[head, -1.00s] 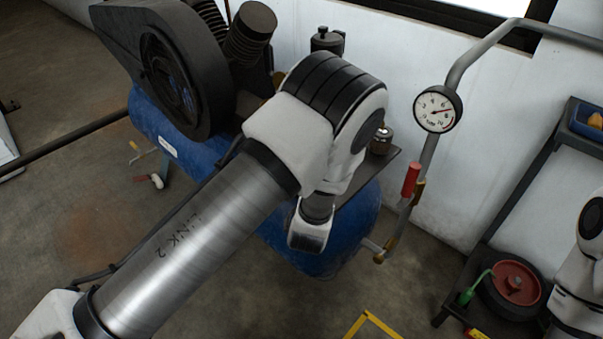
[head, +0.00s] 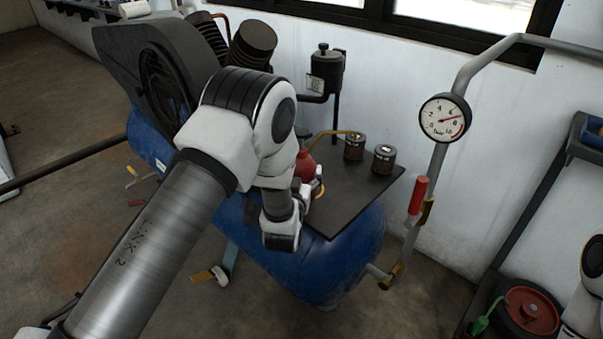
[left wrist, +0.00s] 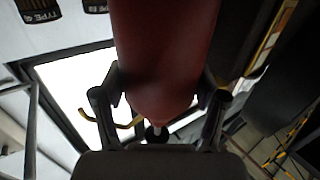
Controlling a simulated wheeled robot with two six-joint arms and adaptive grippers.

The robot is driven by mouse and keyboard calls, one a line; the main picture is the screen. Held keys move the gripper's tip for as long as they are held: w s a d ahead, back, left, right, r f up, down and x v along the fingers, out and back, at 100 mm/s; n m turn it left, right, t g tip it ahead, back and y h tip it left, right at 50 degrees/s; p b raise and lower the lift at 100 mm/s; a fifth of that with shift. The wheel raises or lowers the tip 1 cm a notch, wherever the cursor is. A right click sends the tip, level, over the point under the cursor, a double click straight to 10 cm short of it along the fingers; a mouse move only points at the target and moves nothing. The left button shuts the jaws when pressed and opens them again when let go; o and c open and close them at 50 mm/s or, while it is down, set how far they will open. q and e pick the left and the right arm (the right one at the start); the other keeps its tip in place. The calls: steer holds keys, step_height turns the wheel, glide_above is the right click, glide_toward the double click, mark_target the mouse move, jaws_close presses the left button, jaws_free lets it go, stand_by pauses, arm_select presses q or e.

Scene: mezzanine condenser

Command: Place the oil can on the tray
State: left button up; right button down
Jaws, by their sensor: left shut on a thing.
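The oil can (head: 306,166) is red with a thin yellowish spout. In the head view it shows partly behind my left wrist, at the left edge of a dark flat plate (head: 345,205) on the blue tank. I cannot tell whether it touches the plate. My left gripper (left wrist: 160,100) is shut on the oil can; in the left wrist view its fingers lie on both sides of the red body (left wrist: 163,45). No other tray can be made out clearly. My right gripper is out of view.
Two small dark cans (head: 384,158) stand on the back of the plate, close to the spout. The plate's front right part is bare. A pressure gauge (head: 445,117) and a pipe with a red handle (head: 417,195) stand to the right. The black compressor wheel (head: 150,80) is at left.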

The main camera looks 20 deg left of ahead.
arm_select(q)
steer(key=shift+r, duration=0.1)
steer(key=o, duration=1.8)
